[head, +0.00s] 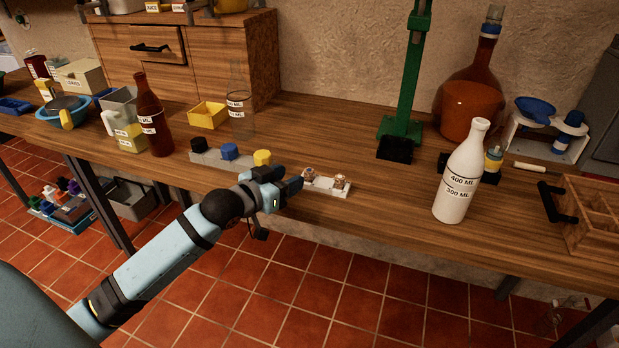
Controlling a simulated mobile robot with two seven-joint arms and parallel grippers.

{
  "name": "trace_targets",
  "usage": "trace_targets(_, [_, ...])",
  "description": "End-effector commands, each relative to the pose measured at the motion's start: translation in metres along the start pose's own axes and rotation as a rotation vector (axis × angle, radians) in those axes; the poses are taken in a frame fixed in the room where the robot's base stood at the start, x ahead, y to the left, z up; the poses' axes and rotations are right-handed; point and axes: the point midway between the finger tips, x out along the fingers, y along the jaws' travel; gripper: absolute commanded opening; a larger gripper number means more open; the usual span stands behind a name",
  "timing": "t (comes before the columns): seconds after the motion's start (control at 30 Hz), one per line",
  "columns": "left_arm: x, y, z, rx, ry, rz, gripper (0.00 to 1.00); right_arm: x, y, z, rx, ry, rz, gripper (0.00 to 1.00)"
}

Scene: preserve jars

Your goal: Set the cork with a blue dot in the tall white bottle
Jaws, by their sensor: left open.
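The tall white bottle (460,178) stands upright on the wooden table at the right, marked 400 ML and 300 ML. Its narrow mouth is at the top, and no cork shows in it. A small white holder (325,188) lies near the table's front edge, left of the bottle. Two small corks stand on it, a left cork (309,173) and a right cork (341,181). Their dot colours are too small to tell. My left gripper (296,184) is open, low over the table just left of the holder, close to the left cork. My right gripper is out of view.
A grey block with black, blue and yellow knobs (229,154) lies behind my left gripper. A green stand (405,95) and a large amber bottle (468,104) are farther back. A wooden crate (592,210) is at right. The table between holder and white bottle is clear.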

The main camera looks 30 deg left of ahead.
Motion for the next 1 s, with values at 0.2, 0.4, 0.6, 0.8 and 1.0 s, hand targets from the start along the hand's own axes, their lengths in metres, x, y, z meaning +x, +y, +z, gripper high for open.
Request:
trace_targets(0.2, [0.015, 0.0, 0.003, 0.0, 0.0, -0.001, 0.49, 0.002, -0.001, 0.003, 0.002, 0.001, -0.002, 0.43])
trace_targets(0.4, [0.045, 0.0, 0.007, 0.001, 0.001, 0.0, 0.49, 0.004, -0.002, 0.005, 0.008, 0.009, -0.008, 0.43])
trace_targets(0.6, [0.059, 0.0, 0.007, 0.001, -0.001, 0.0, 0.49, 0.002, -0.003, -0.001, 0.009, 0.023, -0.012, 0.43])
trace_targets(0.8, [0.059, 0.001, 0.006, 0.001, -0.001, 0.0, 0.47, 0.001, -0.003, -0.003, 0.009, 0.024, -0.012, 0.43])
trace_targets(1.0, [0.059, 0.001, 0.006, 0.001, -0.001, 0.0, 0.01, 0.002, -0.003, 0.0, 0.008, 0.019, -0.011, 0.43])
